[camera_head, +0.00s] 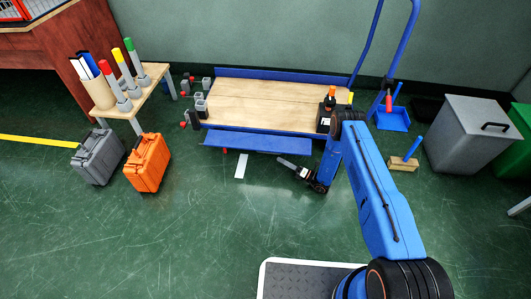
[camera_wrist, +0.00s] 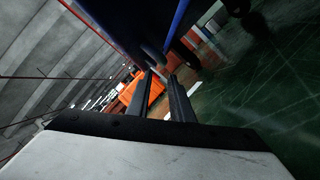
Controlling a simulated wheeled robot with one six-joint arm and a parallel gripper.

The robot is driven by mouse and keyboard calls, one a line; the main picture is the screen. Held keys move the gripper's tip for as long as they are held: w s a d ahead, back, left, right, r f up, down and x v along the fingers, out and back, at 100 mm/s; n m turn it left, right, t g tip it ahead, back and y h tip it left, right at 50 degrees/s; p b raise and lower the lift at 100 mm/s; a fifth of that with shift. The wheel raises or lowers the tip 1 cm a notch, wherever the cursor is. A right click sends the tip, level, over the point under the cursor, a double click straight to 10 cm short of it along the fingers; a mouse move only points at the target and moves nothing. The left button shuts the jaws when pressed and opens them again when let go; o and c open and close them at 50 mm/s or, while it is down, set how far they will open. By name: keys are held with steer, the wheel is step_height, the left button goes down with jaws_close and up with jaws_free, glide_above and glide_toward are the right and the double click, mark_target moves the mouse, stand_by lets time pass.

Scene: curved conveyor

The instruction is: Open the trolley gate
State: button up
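The trolley (camera_head: 262,103) stands by the back wall, with a wooden deck, a blue frame and a tall blue handle at its right. A long blue panel (camera_head: 256,142), seemingly its gate, hangs along the front edge and appears tilted down and outward. My gripper (camera_head: 285,164) is low, close to the floor, just in front of the panel's right end and apart from it. In the wrist view my gripper (camera_wrist: 161,78) shows a gap between its two dark fingers and nothing held. Dark blue trolley parts fill the top of that view.
A grey case (camera_head: 98,157) and an orange case (camera_head: 148,163) stand on the floor at left, near a small wooden table (camera_head: 155,74) with coloured-top cylinders. A blue dustpan (camera_head: 393,119), a brush (camera_head: 404,162) and a grey bin (camera_head: 470,133) are at right. The front floor is clear.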

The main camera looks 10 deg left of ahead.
glide_toward(258, 145)
steer(key=w+a+f, duration=0.1)
steer(key=w+a, duration=0.1)
steer(key=w+a+f, duration=0.1)
steer(key=a+f, duration=0.1)
steer(key=shift+w+a, duration=0.2)
steer(key=shift+w, duration=0.15)
jaws_close()
